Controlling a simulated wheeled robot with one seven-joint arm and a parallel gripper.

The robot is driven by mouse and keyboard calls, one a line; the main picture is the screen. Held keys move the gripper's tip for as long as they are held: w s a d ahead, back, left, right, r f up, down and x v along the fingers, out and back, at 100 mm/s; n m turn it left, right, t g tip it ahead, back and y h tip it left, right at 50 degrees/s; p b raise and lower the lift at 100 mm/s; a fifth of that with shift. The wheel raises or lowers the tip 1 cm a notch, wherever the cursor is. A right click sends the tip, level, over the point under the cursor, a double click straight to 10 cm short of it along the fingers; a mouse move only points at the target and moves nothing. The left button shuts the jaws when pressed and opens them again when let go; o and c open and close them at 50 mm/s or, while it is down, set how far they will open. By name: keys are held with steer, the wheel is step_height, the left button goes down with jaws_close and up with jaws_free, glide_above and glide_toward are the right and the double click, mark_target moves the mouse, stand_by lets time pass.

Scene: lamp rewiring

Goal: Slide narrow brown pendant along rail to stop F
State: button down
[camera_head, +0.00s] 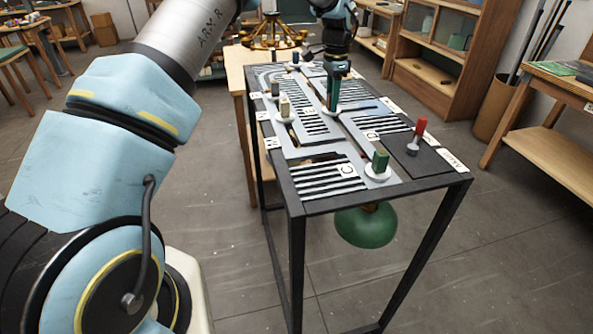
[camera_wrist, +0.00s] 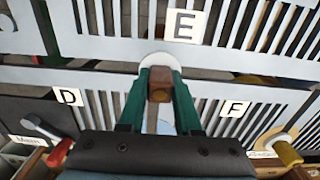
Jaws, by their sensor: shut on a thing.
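My gripper (camera_wrist: 160,92) is shut on the brown block-shaped top of the narrow brown pendant (camera_wrist: 160,88), its green fingers on either side. The pendant's white disc (camera_wrist: 159,59) shows behind the block, on the pale rail just below label E (camera_wrist: 186,25) in the wrist view. Label F (camera_wrist: 235,109) lies lower right of the gripper and label D (camera_wrist: 69,97) to its left. In the head view my gripper (camera_head: 333,92) reaches down onto the middle of the rail table; the pendant's shade is hidden.
A green knob (camera_head: 380,161) stands on the near rail, with a green shade (camera_head: 366,226) hanging below. A cream knob (camera_head: 285,107) stands at the left. A red-handled lever (camera_head: 420,128) is at the right edge. In the wrist view a yellow-handled lever (camera_wrist: 286,153) is near F.

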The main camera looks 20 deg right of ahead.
steer(key=w, duration=0.7)
steer(key=shift+w+d, duration=0.25)
steer(key=shift+d, duration=0.2)
